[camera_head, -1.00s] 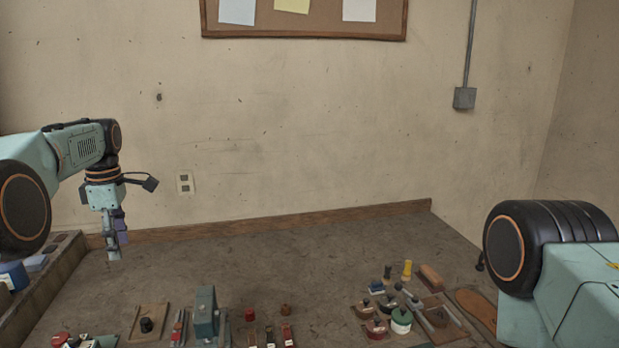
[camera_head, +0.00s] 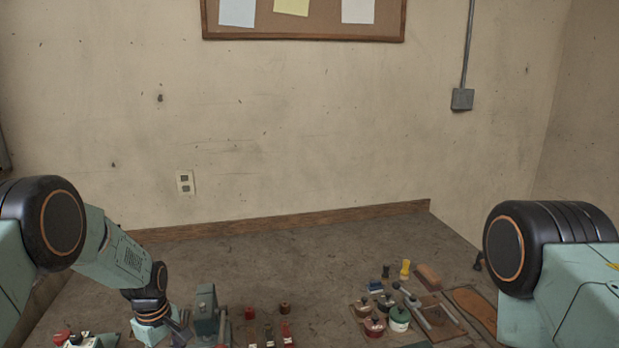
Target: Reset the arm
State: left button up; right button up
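My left arm comes in from the left and bends down toward the front left of the workbench (camera_head: 290,255). Its wrist is low, just left of a grey-green upright device (camera_head: 206,312). The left gripper (camera_head: 180,328) shows only in small part at the bottom of the view, and its fingertips are hidden or cut off. My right arm stands at the right edge, with only its large black joint and pale green link showing. The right gripper is out of view.
Small red and dark items (camera_head: 286,334) stand right of the device. Tools, pots and a sole-shaped brown piece (camera_head: 474,306) crowd the right side. Red-topped items (camera_head: 62,338) lie at the front left. The bench's back middle is clear, before a wall with a wooden skirting (camera_head: 300,218).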

pick_arm(q)
jog(key=s+d+f+m, duration=0.1)
jog(key=s+f, duration=0.1)
jog(key=s, duration=0.1)
jog(key=s+d+f+m, duration=0.1)
jog(key=s+f, duration=0.2)
jog(key=s, duration=0.1)
jog(key=s+d+f+m, duration=0.1)
jog(key=s+d+f, duration=0.1)
jog(key=s+f, duration=0.1)
jog(key=shift+s+m, duration=0.15)
jog(key=shift+m, duration=0.25)
jog(key=s+d+r+m, duration=0.15)
jog(key=s+m, duration=0.25)
jog(key=s, duration=1)
jog(key=s+d+r+m, duration=0.1)
jog(key=s+d+m, duration=0.25)
jog(key=s, duration=0.95)
notch_tip(320, 180, down, 26)
jog(key=m+b, duration=0.1)
jog(key=b, duration=2.4)
jog(key=shift+s+a+b, duration=0.25)
jog(key=shift+a+b, duration=0.1)
jog(key=shift+b, duration=0.05)
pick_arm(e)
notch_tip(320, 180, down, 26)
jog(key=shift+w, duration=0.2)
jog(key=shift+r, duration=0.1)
